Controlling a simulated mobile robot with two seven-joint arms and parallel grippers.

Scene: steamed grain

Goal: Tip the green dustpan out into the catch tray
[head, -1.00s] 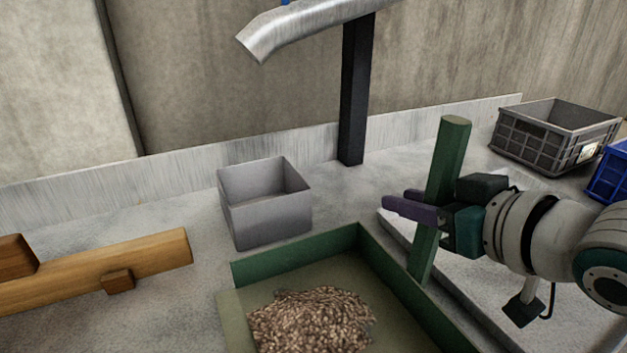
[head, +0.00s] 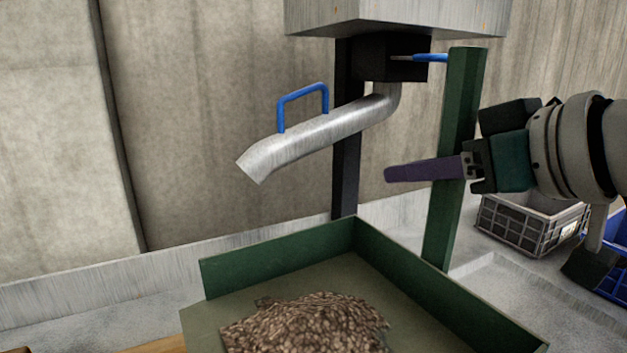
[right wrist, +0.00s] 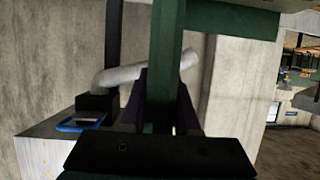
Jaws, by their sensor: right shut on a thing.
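The green dustpan (head: 278,258) is raised in the head view, with a heap of brown grain (head: 305,325) on its floor. It looks roughly level. Its upright green handle (head: 459,120) stands at the right. My right gripper (head: 410,173) is shut on this handle, its purple fingers around it. The right wrist view shows the handle (right wrist: 166,70) between the fingers. A pale, shallow tray-like surface (head: 530,290) lies at the lower right; I cannot tell if it is the catch tray. My left gripper is out of view.
A metal spout (head: 315,135) with a blue handle (head: 302,92) hangs behind the dustpan, below a metal hopper (head: 400,15) on a dark post (head: 346,175). A grey crate (head: 525,225) and a blue crate (head: 612,280) stand at the right.

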